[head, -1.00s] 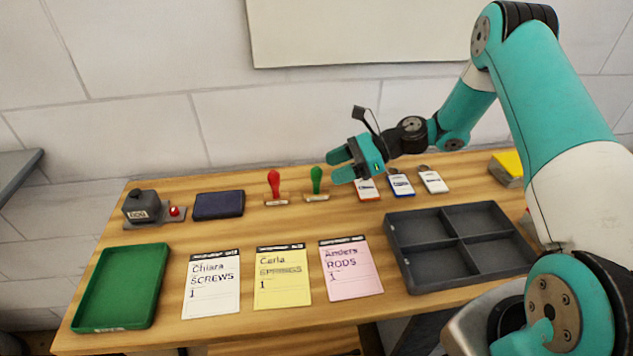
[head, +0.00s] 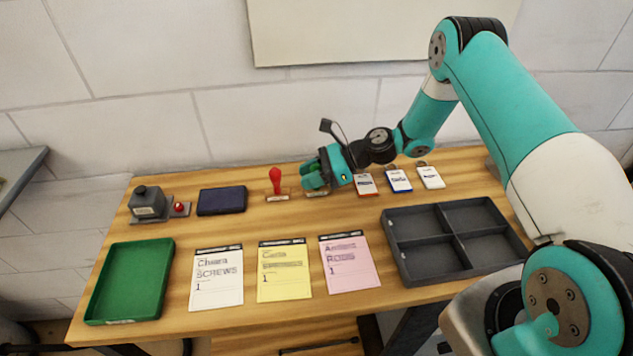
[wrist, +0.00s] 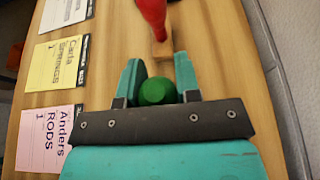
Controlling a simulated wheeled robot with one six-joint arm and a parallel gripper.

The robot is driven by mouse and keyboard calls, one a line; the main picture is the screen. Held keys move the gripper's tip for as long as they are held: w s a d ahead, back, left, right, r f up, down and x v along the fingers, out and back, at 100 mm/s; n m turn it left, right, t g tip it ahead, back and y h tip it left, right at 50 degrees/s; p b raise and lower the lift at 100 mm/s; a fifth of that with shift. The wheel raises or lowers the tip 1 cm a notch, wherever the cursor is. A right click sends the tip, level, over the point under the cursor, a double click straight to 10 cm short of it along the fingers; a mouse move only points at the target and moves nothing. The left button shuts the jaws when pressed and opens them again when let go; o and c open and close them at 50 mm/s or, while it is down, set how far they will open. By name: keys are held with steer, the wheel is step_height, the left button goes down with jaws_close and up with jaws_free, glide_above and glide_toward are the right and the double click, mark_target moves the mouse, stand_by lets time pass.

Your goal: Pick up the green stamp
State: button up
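The green stamp stands upright at the back of the bench, mostly hidden by my gripper in the head view. Its wooden base (head: 317,193) shows below the fingers there. In the wrist view its round green knob (wrist: 157,91) sits between my two fingers. My gripper (head: 314,178) is low around the handle, with its fingers (wrist: 158,62) apart on either side of the knob. I cannot tell whether either finger touches it.
A red stamp (head: 276,183) stands close to the left of my gripper. Badges, including a red-edged one (head: 365,184), lie to the right. A dark ink pad (head: 221,201), green tray (head: 130,282), order cards (head: 284,271) and grey divided tray (head: 427,259) are further off.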

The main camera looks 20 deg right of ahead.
steer(key=c, duration=0.3)
steer(key=shift+c, duration=0.2)
steer(key=shift+r, duration=0.15)
